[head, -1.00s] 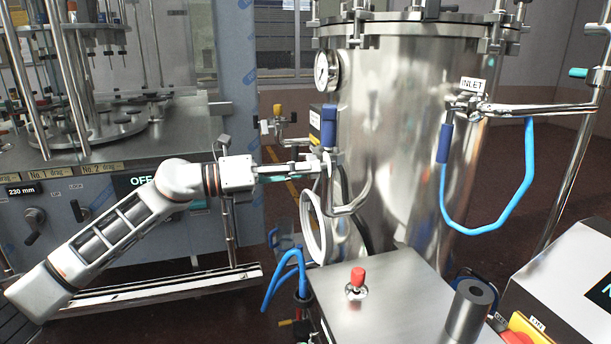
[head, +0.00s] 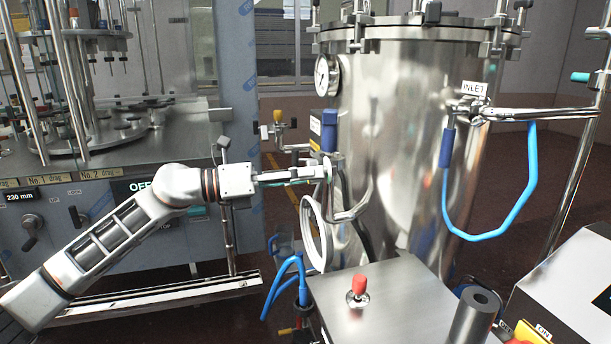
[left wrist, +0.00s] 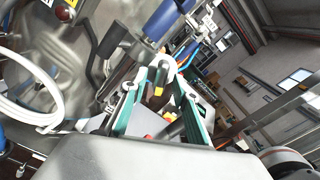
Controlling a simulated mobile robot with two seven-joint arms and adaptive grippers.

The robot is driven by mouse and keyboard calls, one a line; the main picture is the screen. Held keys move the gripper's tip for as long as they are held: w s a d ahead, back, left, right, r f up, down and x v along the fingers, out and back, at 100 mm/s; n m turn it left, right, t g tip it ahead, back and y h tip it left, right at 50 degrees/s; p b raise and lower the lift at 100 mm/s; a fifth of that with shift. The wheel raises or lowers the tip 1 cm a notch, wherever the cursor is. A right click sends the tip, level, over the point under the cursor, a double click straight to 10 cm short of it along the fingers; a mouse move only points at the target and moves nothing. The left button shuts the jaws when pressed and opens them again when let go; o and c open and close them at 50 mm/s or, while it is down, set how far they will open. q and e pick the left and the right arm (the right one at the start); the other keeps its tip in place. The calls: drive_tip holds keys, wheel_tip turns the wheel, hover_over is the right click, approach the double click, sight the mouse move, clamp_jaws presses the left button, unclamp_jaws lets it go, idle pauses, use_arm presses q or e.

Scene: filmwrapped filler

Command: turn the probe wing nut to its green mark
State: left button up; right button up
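My left gripper (head: 318,170) reaches in from the left, its fingertips at a small fitting on the near left side of the steel vessel (head: 410,130), below a blue handle (head: 329,130). In the left wrist view its two teal-edged fingers (left wrist: 168,78) stand apart. A dark part with a yellow end (left wrist: 158,91) shows between them, and a pale rounded part lies at the tips. I cannot make out the wing nut or its green mark clearly, nor whether the fingers touch it. My right gripper is in neither view.
A white hose loop (head: 313,235) hangs just below the gripper. A metal box with a red knob (head: 358,285) stands in front of the vessel. A blue hose (head: 505,225) hangs at the inlet on the right. A machine with a metal deck stands at the left.

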use_arm(q)
drive_tip(key=v, duration=1.2)
